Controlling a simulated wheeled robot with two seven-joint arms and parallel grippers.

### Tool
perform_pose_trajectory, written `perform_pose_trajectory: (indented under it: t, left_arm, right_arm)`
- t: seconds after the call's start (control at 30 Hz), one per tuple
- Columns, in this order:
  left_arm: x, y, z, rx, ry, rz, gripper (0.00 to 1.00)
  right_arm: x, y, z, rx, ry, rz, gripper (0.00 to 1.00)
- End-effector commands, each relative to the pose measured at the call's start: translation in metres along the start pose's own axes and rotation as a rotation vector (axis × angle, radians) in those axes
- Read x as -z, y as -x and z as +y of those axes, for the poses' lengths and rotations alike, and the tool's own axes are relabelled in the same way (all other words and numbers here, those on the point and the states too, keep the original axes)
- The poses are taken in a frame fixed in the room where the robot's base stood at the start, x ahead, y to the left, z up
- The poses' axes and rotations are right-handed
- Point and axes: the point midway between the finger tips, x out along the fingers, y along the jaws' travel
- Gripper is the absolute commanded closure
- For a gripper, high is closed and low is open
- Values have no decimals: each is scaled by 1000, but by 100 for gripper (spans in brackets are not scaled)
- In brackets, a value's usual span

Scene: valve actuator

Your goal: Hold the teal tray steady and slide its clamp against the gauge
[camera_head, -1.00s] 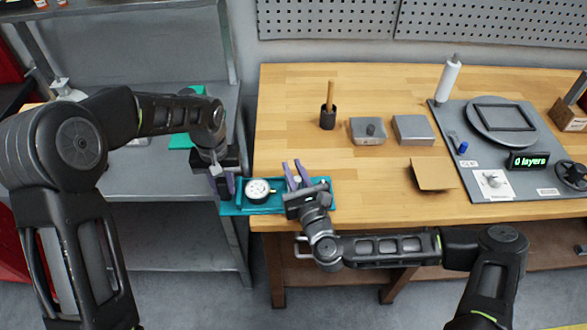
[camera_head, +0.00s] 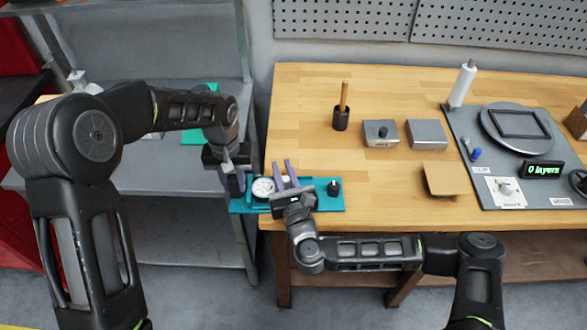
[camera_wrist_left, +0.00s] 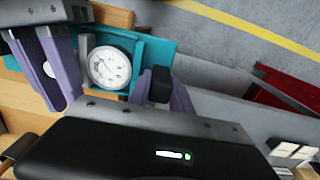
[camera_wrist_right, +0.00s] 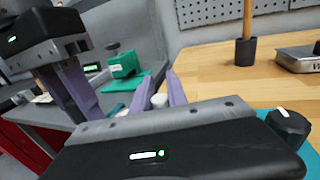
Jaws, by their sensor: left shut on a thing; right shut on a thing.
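The teal tray (camera_head: 322,204) lies at the bench's left front corner, its left end past the bench edge. The round white-faced gauge (camera_head: 263,188) sits on it; its dial also shows in the left wrist view (camera_wrist_left: 108,68). My right gripper (camera_head: 282,172) is shut just right of the gauge, over the tray. A black knob (camera_head: 334,187) stands on the tray's right end.
A dark cup with a wooden handle (camera_head: 341,118), two grey blocks (camera_head: 381,133) and a cardboard piece (camera_head: 441,180) stand behind and right on the bench. A grey panel (camera_head: 530,194) lies farther right. A grey shelf (camera_head: 185,246) stands left of the bench.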

Motion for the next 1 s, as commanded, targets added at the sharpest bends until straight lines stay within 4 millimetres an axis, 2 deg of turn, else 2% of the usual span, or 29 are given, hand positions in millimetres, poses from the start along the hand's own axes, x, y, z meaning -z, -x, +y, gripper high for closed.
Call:
perform_pose_trajectory:
  t: [0.17,0.2,0.43,0.77,0.87,1.0]
  left_arm:
    - [-4,-5,1,1,-6,-12,100]
    - [-4,-5,2,1,-6,-12,100]
    - [-4,-5,1,1,-5,-12,100]
    - [-4,-4,1,2,-5,-12,100]
    - [-4,-4,1,2,-4,-12,100]
    - [-4,-4,1,2,-4,-12,100]
  right_arm:
    - [0,0,2,-7,-1,-1,100]
    - [0,0,2,-7,-1,-2,79]
    - [0,0,1,-5,-1,-1,60]
    - [0,2,0,-3,0,0,59]
    - [1,9,0,-2,-1,0,59]
    - [1,28,0,-2,-2,1,59]
